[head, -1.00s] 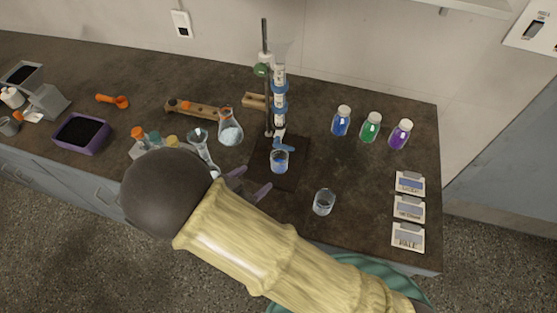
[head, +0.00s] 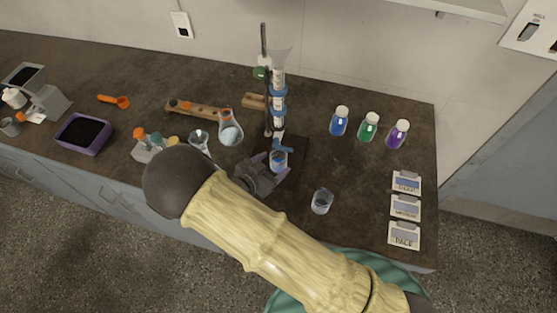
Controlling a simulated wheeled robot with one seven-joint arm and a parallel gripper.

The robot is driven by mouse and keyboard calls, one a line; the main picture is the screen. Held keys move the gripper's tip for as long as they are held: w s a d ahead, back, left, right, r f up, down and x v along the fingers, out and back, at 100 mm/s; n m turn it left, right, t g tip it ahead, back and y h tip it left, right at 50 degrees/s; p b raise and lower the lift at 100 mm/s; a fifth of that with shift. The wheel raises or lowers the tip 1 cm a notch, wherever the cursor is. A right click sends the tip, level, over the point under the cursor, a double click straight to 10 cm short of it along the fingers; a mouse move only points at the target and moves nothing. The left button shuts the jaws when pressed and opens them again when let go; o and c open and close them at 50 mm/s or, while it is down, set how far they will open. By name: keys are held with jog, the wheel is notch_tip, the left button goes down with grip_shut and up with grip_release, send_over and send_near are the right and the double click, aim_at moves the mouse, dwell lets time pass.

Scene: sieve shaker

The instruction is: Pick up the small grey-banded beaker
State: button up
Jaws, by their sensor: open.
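A small clear beaker (head: 321,202) with a greyish look stands on the bench right of my gripper, near the front edge. It looks like the grey-banded one, but the band is too small to read clearly. A second beaker (head: 279,164), with blue on it, stands on the dark stand base under the burette. My gripper (head: 270,163) is open. Its purple-tipped fingers point toward the blue beaker and sit right at it; I cannot tell whether they touch it. The grey-looking beaker is apart from my gripper.
The burette stand (head: 265,85) rises behind the blue beaker. A flask (head: 230,130) and a funnel (head: 198,140) stand left of it. Three coloured bottles (head: 368,126) and several label cards (head: 405,208) are at the right. Bench around the grey-looking beaker is clear.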

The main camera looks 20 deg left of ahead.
aim_at(274, 164)
jog(key=shift+p+x, duration=0.8)
jog(key=shift+x, duration=1.45)
jog(key=shift+f, duration=0.15)
jog(key=c, duration=1.1)
